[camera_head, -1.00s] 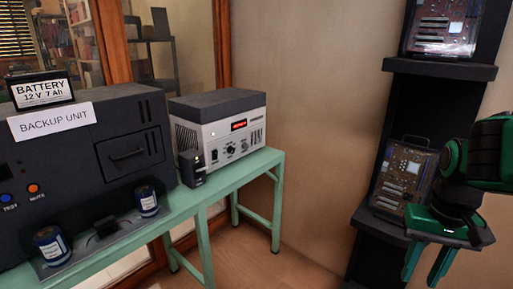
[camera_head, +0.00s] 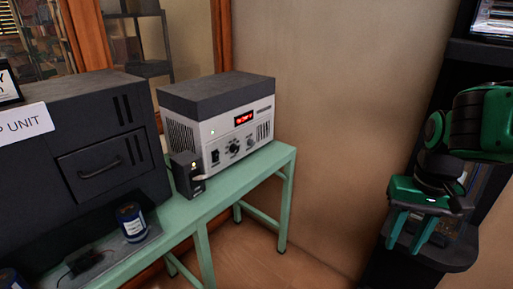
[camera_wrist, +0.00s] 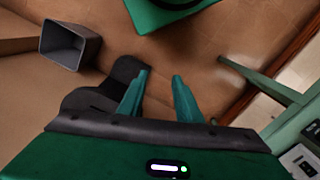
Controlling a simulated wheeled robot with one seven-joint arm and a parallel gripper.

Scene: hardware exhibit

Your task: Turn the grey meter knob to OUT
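A grey-and-white power unit (camera_head: 208,133) with a dark top stands on the green bench (camera_head: 225,190). Its front panel has a red lit display (camera_head: 243,119), a black dial (camera_head: 233,145) with marks around it, and a smaller knob (camera_head: 250,141) to the right. The lettering is too small to read, so I cannot tell which is the grey meter knob or where it points. My gripper (camera_head: 410,236) is open and empty, well right of the unit and pointing down. In the wrist view my gripper (camera_wrist: 161,77) also shows open, with nothing between its fingers.
The dark backup unit (camera_head: 60,140) stands on the bench at left. A small black box (camera_head: 187,175) stands before the power unit's left front corner. A dark shelf (camera_head: 462,60) stands at right. A grey bin (camera_wrist: 70,45) shows in the wrist view. Floor right of the bench is clear.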

